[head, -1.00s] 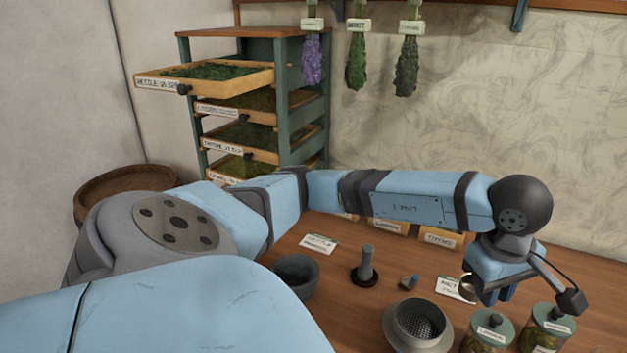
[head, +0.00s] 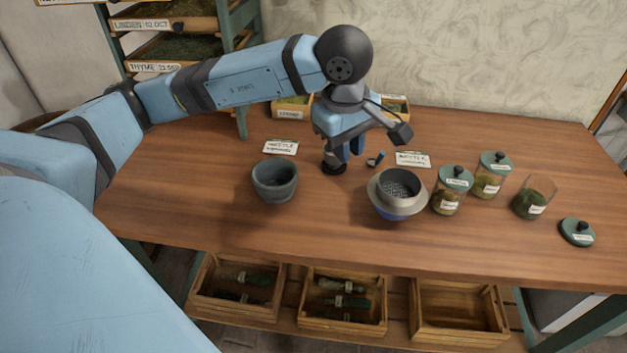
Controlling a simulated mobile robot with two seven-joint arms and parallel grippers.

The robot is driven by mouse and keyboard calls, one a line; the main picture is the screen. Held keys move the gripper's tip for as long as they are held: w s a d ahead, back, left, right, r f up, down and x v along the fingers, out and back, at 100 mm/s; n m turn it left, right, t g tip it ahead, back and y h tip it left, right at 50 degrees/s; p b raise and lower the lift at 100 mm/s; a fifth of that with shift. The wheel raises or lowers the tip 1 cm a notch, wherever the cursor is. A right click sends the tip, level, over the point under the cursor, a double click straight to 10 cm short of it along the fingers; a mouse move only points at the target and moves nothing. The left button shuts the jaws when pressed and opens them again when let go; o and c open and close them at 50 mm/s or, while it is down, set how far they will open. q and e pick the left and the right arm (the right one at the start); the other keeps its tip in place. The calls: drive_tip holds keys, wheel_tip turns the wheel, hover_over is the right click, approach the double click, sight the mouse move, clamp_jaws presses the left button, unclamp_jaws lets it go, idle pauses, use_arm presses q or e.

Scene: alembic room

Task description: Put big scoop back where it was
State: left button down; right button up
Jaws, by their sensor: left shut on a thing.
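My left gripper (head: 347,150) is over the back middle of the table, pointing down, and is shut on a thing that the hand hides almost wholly. I take it for the big scoop, but its shape does not show now. A dark round base with an upright piece (head: 334,166) stands just below the fingers, its top hidden by them. A small blue-grey tool (head: 376,158) lies just right of the fingers, by a written card (head: 412,159). My right gripper is not in view.
A grey mortar (head: 275,181) stands left and a sieve over a bowl (head: 397,192) front right of the hand. Lidded jars (head: 452,190), an open jar (head: 533,197) and a loose lid (head: 577,232) stand further right. The table front (head: 320,235) is clear.

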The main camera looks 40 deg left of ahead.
use_arm(q)
drive_tip(key=shift+f, duration=10)
drive_tip(key=shift+f, duration=0.2)
drive_tip(key=c, duration=1.1)
unclamp_jaws()
drive_tip(key=shift+r, duration=0.1)
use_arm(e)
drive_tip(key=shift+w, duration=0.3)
